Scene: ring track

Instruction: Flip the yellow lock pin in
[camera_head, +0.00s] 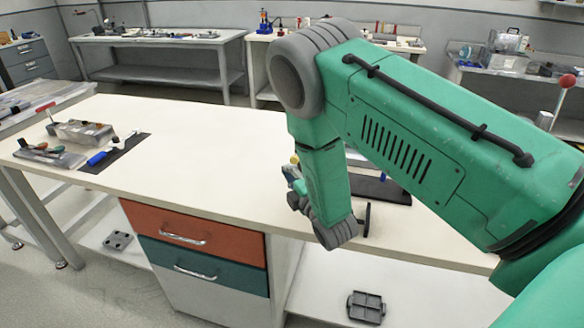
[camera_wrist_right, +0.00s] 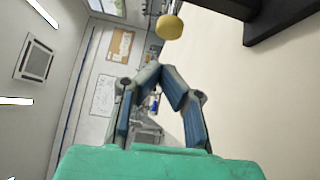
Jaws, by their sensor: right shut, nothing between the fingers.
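The yellow lock pin shows as a rounded yellow knob (camera_wrist_right: 169,27) in the right wrist view, just beyond my fingertips and apart from them. In the head view a small yellow spot (camera_head: 294,159) shows just above my right gripper (camera_head: 292,177). My right gripper also shows in the wrist view (camera_wrist_right: 158,72), where its two fingers meet at the tips, shut and empty. The black ring track part (camera_wrist_right: 268,22) stands at the top right of the wrist view. In the head view my right arm hides most of it. My left gripper is not in view.
The white table (camera_head: 200,150) is clear to the left of my arm. A black base (camera_head: 385,190) shows behind my forearm. Drawers (camera_head: 195,233) are under the table.

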